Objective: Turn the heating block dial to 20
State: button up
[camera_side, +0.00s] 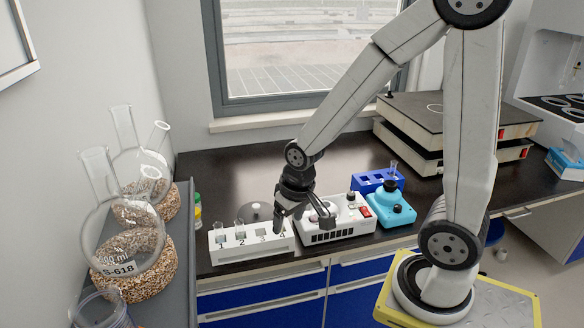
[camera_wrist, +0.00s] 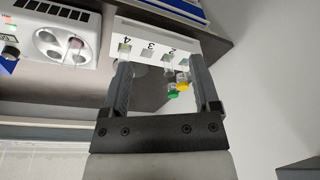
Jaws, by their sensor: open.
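The white heating block (camera_side: 345,228) stands on the bench, with a dark vent and a red switch (camera_side: 366,212) on its front. A small dark knob (camera_side: 351,197), likely the dial, stands at its top right; its setting is too small to read. In the wrist view the block (camera_wrist: 88,57) is at the upper left, with round wells, and a dark knob (camera_wrist: 10,53) shows at the left edge. My gripper (camera_side: 304,223) is open above the block's left end and the numbered rack. In the wrist view my gripper (camera_wrist: 162,62) is empty, its fingers spanning the rack.
The white numbered rack (camera_side: 250,253) with tubes stands left of the block. Glass flasks (camera_side: 125,235) stand far left.

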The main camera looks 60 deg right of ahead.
jog(key=w+d+m, duration=0.3)
jog(key=d+m, duration=0.3)
jog(key=d, duration=0.2)
jog(key=m+g, duration=0.2)
jog(key=m, duration=1.6)
send_over(351, 194)
jog(key=f, duration=0.6)
jog(key=shift+d, duration=0.2)
jog(key=shift+f, duration=3.85)
grip_shut()
